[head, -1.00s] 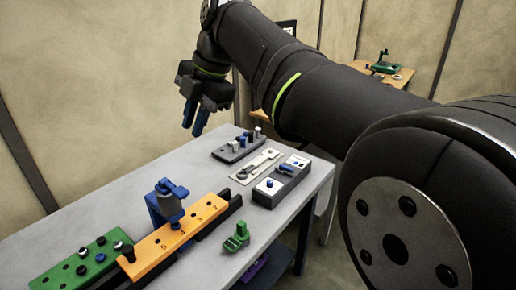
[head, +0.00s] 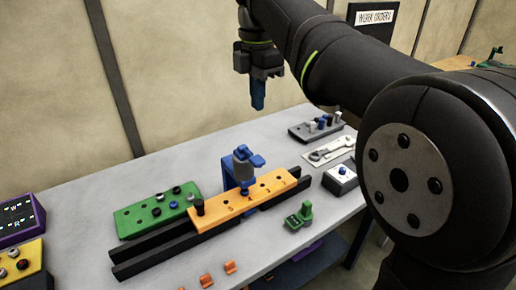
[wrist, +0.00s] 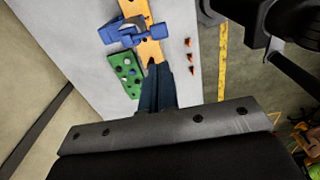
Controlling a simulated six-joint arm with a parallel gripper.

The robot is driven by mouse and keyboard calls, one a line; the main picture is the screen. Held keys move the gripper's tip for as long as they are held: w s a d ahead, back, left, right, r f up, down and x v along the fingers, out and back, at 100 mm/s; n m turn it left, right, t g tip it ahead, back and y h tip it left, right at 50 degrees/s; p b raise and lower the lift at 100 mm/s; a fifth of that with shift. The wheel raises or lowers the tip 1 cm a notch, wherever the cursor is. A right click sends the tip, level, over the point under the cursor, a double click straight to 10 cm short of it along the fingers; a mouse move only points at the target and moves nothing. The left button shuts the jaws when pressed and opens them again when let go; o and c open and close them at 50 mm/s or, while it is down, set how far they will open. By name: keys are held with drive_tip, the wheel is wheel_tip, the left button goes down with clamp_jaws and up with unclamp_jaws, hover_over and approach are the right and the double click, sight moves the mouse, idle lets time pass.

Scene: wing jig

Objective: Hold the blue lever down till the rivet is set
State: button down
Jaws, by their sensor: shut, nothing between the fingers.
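The riveting tool (head: 240,175) stands over the orange plate (head: 215,215), with a grey body on a blue post. The blue lever (head: 252,158) is on its top; the blue parts also show in the wrist view (wrist: 157,31). I cannot tell whether the lever is raised or lowered. The rivet under the tool is hidden. My gripper (head: 257,106) is shut and empty, pointing down, in the air above and behind the tool, apart from the lever. In the wrist view its dark fingers (wrist: 157,68) are together, below the tool in the picture.
Several orange clips (head: 206,280) lie in front.

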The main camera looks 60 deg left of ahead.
sight(261, 163)
wheel_tip(261, 163, down, 14)
drive_tip(key=shift+r, duration=0.15)
idle(0.5)
drive_tip(key=shift+d+f+y, duration=0.35)
drive_tip(key=shift+f+y, duration=0.1)
drive_tip(key=shift+y, duration=0.15)
drive_tip(key=shift+d+f, duration=0.2)
drive_tip(key=shift+f, duration=0.4)
drive_tip(key=shift+d+f, duration=0.15)
drive_tip(key=shift+f, duration=0.6)
idle(0.5)
drive_tip(key=d+r, duration=0.2)
drive_tip(key=r, duration=0.5)
drive_tip(key=d+r, duration=0.3)
drive_tip(key=r, duration=0.3)
drive_tip(key=shift+r, duration=0.4)
drive_tip(key=shift+a+f, duration=0.1)
